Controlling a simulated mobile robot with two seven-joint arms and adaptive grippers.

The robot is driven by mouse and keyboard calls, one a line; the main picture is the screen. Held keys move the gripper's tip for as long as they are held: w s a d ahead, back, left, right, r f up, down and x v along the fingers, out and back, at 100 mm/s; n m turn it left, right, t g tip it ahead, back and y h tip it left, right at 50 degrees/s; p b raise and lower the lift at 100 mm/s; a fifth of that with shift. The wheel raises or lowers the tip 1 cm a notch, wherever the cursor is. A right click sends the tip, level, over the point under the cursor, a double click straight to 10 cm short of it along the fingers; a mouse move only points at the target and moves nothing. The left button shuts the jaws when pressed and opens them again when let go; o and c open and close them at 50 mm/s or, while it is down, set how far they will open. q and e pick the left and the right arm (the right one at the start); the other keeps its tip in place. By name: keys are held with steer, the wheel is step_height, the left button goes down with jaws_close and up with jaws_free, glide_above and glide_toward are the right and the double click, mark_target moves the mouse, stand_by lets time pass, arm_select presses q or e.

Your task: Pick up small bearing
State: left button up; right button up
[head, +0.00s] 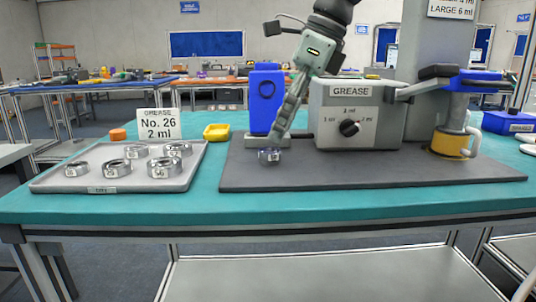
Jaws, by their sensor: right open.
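A small silvery metal bearing (269,155) with a dark label sits on the dark grey mat (360,170), left of the grease machine. My right gripper (276,139) reaches down from above. Its fingertips are just over and behind this bearing; whether they touch it cannot be told. The fingers are seen nearly edge-on, and they are open. Several more metal bearings of differing sizes stand on the grey tray (97,189) at the left, among them a small one (76,169) at its left side. My left gripper is not in view.
The grease machine (350,95) with its dial stands right of my right gripper, and a blue container (266,96) stands close behind it. The front mat is clear.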

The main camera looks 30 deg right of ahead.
mark_target(270, 152)
steer(key=x, duration=0.4)
steer(key=shift+s, duration=0.1)
steer(key=c, duration=1.3)
steer(key=shift+r, duration=0.1)
